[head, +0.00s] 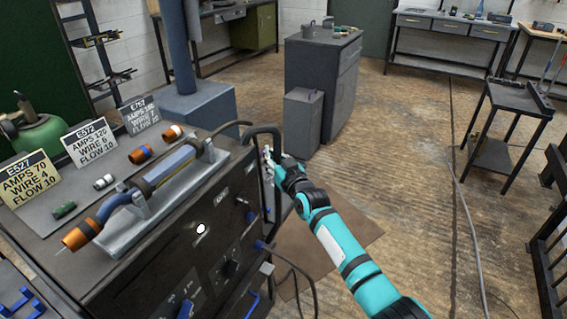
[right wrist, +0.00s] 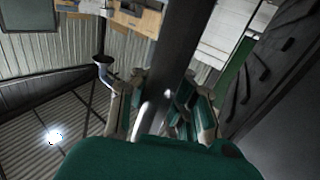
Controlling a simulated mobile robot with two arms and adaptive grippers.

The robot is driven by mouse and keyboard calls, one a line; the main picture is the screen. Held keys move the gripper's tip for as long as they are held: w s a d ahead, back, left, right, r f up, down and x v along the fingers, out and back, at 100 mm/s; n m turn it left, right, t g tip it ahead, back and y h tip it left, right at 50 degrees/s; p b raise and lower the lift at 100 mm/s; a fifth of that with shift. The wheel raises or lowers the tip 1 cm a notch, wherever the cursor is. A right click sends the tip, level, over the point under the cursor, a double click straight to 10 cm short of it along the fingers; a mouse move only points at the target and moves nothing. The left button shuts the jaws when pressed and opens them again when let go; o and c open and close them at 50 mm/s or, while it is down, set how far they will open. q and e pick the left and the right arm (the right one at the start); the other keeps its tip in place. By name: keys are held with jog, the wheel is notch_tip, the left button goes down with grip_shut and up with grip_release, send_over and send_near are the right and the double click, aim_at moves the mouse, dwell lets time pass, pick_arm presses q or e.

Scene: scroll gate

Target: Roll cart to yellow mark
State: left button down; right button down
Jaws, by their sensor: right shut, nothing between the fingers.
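The cart is a dark welding unit (head: 190,238) at the left in the head view, with a sloping top and a dark bar handle (head: 278,138) at its right end. My right gripper (head: 269,165), on the teal arm, is at this handle, shut with nothing between its fingers. In the right wrist view a dark bar (right wrist: 180,60) runs up close to the fingers, without being gripped. I see no yellow floor mark; the cart's wheels are hidden. My left gripper is out of view.
A grey cabinet (head: 322,75) stands behind, a dark side table (head: 505,125) at right. A brown mat (head: 350,245) and a cable (head: 465,215) lie on the floor. The middle floor is open.

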jog(key=a, duration=0.2)
jog(key=w+a, duration=0.1)
jog(key=a, duration=0.1)
jog(key=shift+f, duration=0.4)
jog(key=c, duration=1.6)
grip_release()
jog(key=shift+s+d+r, duration=0.15)
jog(key=shift+s+r, duration=0.2)
jog(key=o, duration=0.5)
jog(key=shift+r, duration=0.2)
jog(key=shift+d, duration=0.15)
